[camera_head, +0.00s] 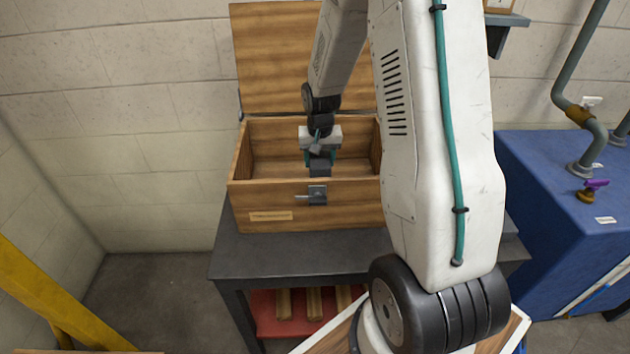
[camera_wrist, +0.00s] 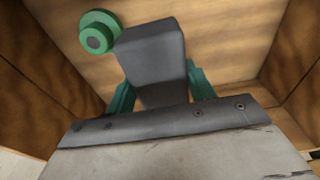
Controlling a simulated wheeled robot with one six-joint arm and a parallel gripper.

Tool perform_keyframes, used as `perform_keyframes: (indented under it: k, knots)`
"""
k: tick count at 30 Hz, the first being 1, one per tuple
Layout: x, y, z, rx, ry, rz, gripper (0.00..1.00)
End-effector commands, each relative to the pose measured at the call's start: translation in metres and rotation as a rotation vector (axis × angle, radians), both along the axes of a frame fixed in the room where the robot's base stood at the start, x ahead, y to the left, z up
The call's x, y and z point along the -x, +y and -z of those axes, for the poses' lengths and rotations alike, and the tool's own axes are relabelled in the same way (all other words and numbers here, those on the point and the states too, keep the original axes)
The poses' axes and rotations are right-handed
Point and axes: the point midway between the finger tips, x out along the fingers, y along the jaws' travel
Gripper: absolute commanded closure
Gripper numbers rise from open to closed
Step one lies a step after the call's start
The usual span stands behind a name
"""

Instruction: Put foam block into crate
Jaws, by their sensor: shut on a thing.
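The wooden crate (camera_head: 345,218) stands on a dark table with its lid (camera_head: 275,60) raised against the wall. My gripper (camera_head: 320,160) is inside the crate's opening, above its floor. It is shut on a dark grey foam block (camera_head: 319,170). In the wrist view the foam block (camera_wrist: 152,60) sits between the green fingers (camera_wrist: 160,95), with the crate's wooden floor (camera_wrist: 225,35) beyond it. Whether the block touches the floor cannot be told. A green round thing with a grey centre (camera_wrist: 98,38) lies in the crate beside the block; the head view does not show it clearly.
The crate's side walls (camera_wrist: 295,60) rise close on both sides of my gripper. A metal latch (camera_head: 317,195) is on the crate's front. The dark table (camera_head: 235,258) has bare room at its left. A blue cabinet (camera_head: 550,215) with pipes stands at the right.

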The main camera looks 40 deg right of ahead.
Motion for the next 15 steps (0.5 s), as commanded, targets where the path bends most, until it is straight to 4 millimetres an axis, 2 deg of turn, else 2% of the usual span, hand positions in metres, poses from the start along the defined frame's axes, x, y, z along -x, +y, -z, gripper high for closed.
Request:
perform_keyframes:
  k: [1, 3, 11, 15]
  knots:
    - [0.001, -0.002, 0.012, -0.001, 0.005, 0.003, 0.71]
    - [0.002, -0.004, 0.022, -0.001, 0.004, 0.006, 0.71]
    - [0.001, -0.004, 0.044, -0.001, 0.002, 0.006, 0.71]
    - [0.001, -0.003, 0.065, -0.001, 0.003, 0.005, 0.71]
